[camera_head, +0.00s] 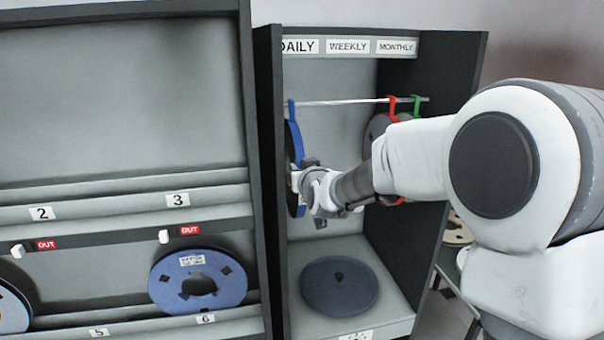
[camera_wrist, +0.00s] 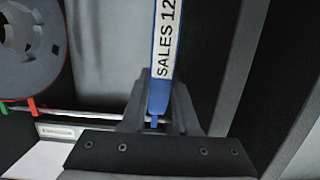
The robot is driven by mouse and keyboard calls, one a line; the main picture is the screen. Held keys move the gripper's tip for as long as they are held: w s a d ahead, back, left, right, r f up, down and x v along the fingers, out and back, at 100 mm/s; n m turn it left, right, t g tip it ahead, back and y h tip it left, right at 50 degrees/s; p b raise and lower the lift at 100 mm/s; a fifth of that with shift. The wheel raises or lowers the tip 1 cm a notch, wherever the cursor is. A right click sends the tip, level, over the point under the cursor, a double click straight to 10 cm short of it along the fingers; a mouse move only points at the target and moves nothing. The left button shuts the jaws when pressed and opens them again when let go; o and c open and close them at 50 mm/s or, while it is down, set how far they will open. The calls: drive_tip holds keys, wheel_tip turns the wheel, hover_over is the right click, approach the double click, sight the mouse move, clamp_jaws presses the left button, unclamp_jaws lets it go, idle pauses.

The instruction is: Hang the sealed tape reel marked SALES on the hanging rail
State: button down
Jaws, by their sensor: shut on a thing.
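The SALES reel (camera_head: 296,135) is edge-on with a blue band at the left of the right-hand cabinet. In the wrist view the blue band (camera_wrist: 157,100) bears a white label reading "SALES 12". My gripper (camera_head: 298,180) is shut on the reel's band, with its fingers on both sides of it in the wrist view. The hanging rail (camera_head: 345,102) runs across the cabinet below the DAILY, WEEKLY and MONTHLY signs. The reel's blue hook (camera_head: 291,107) is at the rail's left end, under DAILY; I cannot tell whether it bears on the rail.
A red-hooked reel (camera_head: 376,130) and a green-hooked reel (camera_head: 406,117) hang at the rail's right, partly hidden by my arm. A dark reel (camera_head: 339,286) lies flat on the cabinet floor. A blue reel (camera_head: 231,288) stands in the left rack. Cabinet walls are close on both sides.

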idle(0.3)
drive_tip(key=shift+r, duration=0.25)
drive_tip(key=shift+r, duration=0.1)
drive_tip(key=shift+r+p, duration=0.4)
drive_tip(key=shift+r, duration=0.6)
